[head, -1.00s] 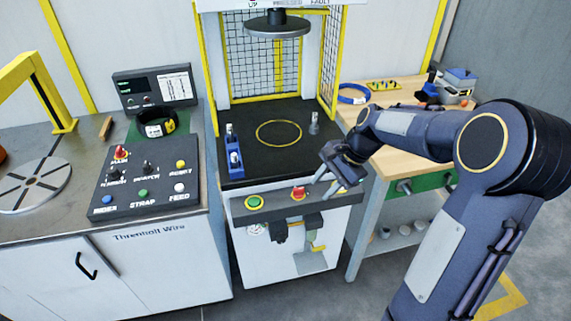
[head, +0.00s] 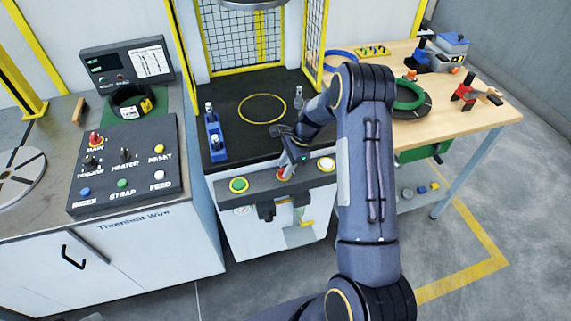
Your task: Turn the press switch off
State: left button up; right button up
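The press (head: 240,110) stands in the middle of the head view, with a black bed and a yellow ring marking on it. Its grey front panel (head: 262,186) carries a green button (head: 238,185), a red switch (head: 284,175) and a pale button (head: 326,164). My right gripper (head: 288,163) is at the red switch, its fingers pointing down at it and partly covering it. I cannot tell whether the fingers touch the switch or how far apart they are. My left gripper is not in view.
A control box (head: 124,165) with labelled knobs and buttons sits on the left bench, near a monitor (head: 127,66). A blue holder (head: 215,135) stands on the press bed. The wooden table (head: 480,115) at right holds a green coil (head: 408,95) and tools.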

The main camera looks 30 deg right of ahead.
jog(key=shift+a+f, duration=0.1)
jog(key=shift+f, duration=0.15)
grip_shut()
